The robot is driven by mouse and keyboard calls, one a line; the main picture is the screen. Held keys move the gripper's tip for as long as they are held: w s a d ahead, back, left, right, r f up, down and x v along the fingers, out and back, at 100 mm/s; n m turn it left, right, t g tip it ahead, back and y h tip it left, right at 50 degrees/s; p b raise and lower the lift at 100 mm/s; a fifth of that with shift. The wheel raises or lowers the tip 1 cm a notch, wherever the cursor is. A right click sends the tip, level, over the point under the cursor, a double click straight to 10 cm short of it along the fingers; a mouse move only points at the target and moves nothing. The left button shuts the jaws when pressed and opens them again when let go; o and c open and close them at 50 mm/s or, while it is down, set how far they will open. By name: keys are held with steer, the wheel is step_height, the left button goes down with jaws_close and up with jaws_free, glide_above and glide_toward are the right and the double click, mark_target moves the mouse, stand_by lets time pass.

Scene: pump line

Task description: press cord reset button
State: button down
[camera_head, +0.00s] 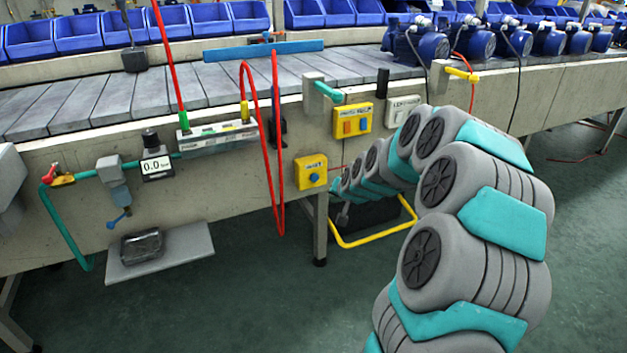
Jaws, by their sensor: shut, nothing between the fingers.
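A small yellow box (311,172) with a round blue button (314,177) is fixed to the front side of the line; the small print above the button is hard to read. It looks like the cord reset button.
A yellow two-button box (352,120) and a pale box (403,110) sit above. A red hose (272,150) hangs left of the button box. A yellow bar (375,238) stands out below. A grey shelf (185,250) juts out at left. The floor in front is clear.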

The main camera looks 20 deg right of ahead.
steer(key=p, duration=0.2)
glide_toward(316, 181)
steer(key=shift+w+d+f, duration=0.1)
steer(key=shift+w+f, duration=0.35)
steer(key=shift+f, duration=0.35)
steer(key=shift+w+d+f, duration=0.1)
steer(key=shift+w+f, duration=0.35)
steer(key=shift+f, duration=0.4)
steer(key=shift+w+d+f, duration=0.1)
steer(key=shift+w+f, duration=0.35)
steer(key=shift+f, duration=0.35)
steer(key=shift+w, duration=0.15)
steer(key=shift+w, duration=0.25)
steer(key=shift+w+a+b, duration=0.1)
steer(key=shift+w+b, duration=0.2)
steer(key=shift+w, duration=0.15)
stand_by(0.6)
steer(key=shift+s, duration=0.9)
steer(key=shift+s, duration=0.1)
steer(key=s+b, duration=0.1)
steer(key=s, duration=0.3)
steer(key=shift+s, duration=0.4)
